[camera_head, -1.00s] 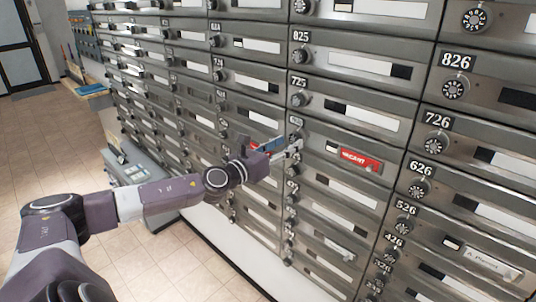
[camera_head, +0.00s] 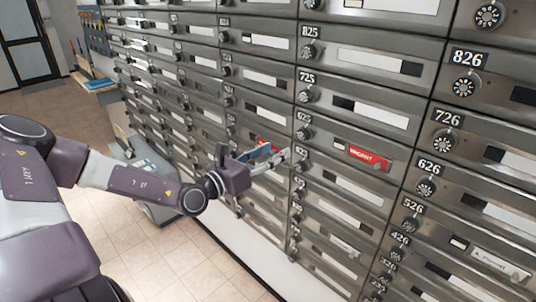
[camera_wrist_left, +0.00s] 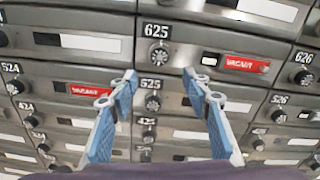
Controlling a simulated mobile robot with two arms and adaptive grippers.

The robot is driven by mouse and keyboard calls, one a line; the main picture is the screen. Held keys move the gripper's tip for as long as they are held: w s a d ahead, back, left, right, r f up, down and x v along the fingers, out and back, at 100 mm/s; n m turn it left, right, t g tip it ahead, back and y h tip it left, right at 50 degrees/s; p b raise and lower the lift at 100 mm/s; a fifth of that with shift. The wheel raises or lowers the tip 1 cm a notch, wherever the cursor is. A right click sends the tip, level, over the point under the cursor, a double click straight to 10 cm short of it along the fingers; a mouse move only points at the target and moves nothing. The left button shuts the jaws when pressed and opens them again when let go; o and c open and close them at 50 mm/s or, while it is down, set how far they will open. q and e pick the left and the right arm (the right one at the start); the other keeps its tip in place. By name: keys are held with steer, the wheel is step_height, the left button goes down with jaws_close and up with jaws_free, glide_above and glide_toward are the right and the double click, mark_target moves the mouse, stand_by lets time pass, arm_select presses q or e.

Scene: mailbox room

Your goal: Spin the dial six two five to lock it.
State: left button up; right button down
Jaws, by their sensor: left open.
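The dial of mailbox 625 (camera_head: 304,133) is a round dark knob under its number plate. In the left wrist view the same dial 625 (camera_wrist_left: 158,56) sits above and between my fingertips. Mailbox 625 has a red VACANT label (camera_head: 368,158), which also shows in the left wrist view (camera_wrist_left: 246,63). My left gripper (camera_head: 279,158) is open and empty, with blue-padded fingers, just below and left of dial 625 in the head view. In the left wrist view its fingers (camera_wrist_left: 160,84) are spread apart, with dial 525 (camera_wrist_left: 152,102) between them. My right gripper is out of view.
Dials 725 (camera_head: 307,95) and 626 (camera_head: 426,188) are close by on the grey mailbox wall. Another red VACANT label (camera_wrist_left: 90,90) is on box 524. A grey cart (camera_head: 150,175) stands on the tiled floor (camera_head: 170,250) at the left.

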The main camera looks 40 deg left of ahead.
arm_select(q)
steer(key=shift+s+a, duration=0.1)
steer(key=shift+s, duration=0.55)
